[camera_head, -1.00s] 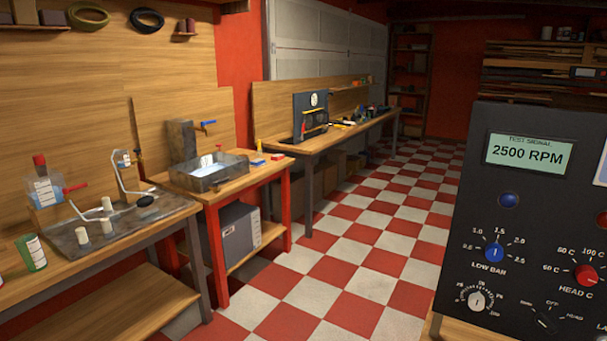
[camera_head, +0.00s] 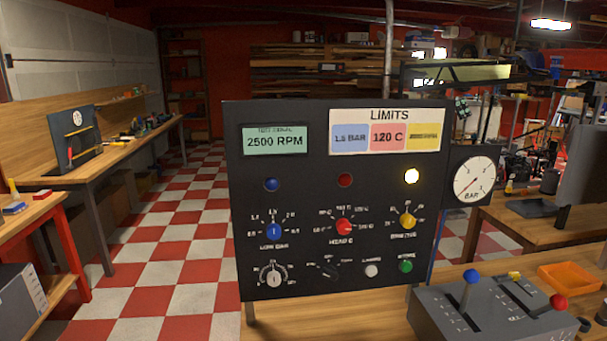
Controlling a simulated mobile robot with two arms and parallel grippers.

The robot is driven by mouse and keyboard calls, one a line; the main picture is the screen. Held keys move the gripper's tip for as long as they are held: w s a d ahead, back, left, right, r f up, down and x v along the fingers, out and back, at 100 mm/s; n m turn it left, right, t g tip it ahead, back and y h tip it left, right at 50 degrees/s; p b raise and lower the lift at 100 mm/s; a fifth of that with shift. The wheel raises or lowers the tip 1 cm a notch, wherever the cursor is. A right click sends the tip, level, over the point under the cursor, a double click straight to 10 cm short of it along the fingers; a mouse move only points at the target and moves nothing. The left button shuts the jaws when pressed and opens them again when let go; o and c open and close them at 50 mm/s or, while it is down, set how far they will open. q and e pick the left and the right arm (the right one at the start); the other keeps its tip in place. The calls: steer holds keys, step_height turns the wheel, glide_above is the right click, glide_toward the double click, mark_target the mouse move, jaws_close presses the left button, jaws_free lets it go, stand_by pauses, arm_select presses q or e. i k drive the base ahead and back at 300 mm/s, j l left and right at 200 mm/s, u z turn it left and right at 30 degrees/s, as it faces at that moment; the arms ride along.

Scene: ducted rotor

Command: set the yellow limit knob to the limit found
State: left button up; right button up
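The yellow limit knob (camera_head: 407,221) is on the right of the black panel (camera_head: 300,283), in line with a blue knob (camera_head: 274,232) and a red knob (camera_head: 343,228). Its scale marks are too small to read. The yellow lamp (camera_head: 411,176) above it is lit. The limits card (camera_head: 388,116) shows 1.5 BAR on blue, 120 C on red, and a yellow field (camera_head: 424,137) whose text I cannot read. The display (camera_head: 275,140) reads 2500 RPM. Neither of my grippers is in view.
A round BAR gauge (camera_head: 474,179) is at the panel's right. A grey lever box (camera_head: 475,312) with blue, yellow and red knobs stands in front, near an orange tray (camera_head: 572,279). The checkered floor (camera_head: 190,270) is clear at the left.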

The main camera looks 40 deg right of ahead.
mark_target(407, 221)
steer(key=z, duration=1.45)
